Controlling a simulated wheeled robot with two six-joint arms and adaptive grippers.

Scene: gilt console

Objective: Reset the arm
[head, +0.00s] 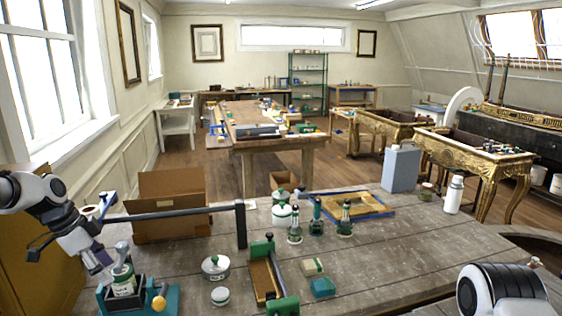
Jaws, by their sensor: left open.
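My left arm comes in from the left edge, above the near left part of the grey wooden workbench (400,262). Its gripper (96,258) is open, tilted down to the right, just left of a green-and-white bottle (123,279). I see nothing held in it. I cannot tell whether it touches the bottle. The bottle stands in a teal holder (168,298) with a yellow knob. Of my right arm only a white and black part shows at the bottom right; its gripper is out of view.
A cardboard box (168,187) stands behind a dark bar (190,212). White jars (215,267), dark green bottles (295,232), a green-ended wooden fixture (263,275), a grey-blue canister (401,168) and a white bottle (454,195) stand on the bench. Its right middle is clear.

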